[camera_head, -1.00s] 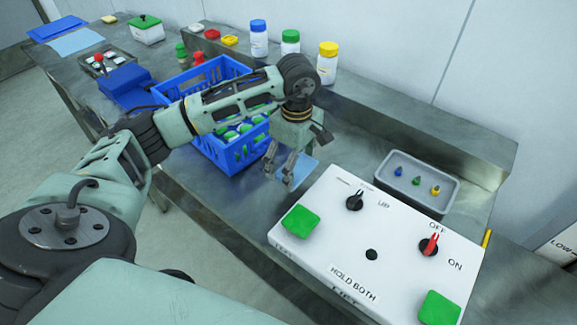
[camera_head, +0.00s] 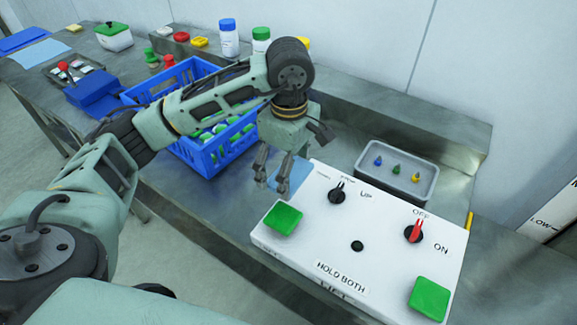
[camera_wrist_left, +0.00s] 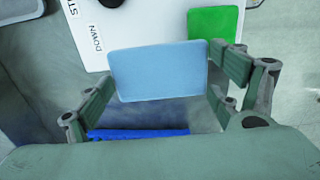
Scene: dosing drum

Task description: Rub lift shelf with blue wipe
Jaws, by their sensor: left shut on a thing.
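The blue wipe (camera_head: 294,174) is a flat light-blue rectangle between the fingers of my left gripper (camera_head: 273,180). In the left wrist view the wipe (camera_wrist_left: 158,70) spans the space between both fingers, with the control box's white top beyond it. My left gripper is shut on it, close to the left back corner of the white control box (camera_head: 318,250). Whether the wipe touches the steel surface below, I cannot tell. I cannot clearly pick out the lift shelf. My right gripper is not in view.
The blue crate (camera_head: 235,150) with green-capped items stands left of the gripper. A grey tray (camera_head: 365,188) with small coloured pieces lies behind the control box. Bottles such as the blue-capped one (camera_head: 229,40) line the back ledge. The box carries knobs and green buttons.

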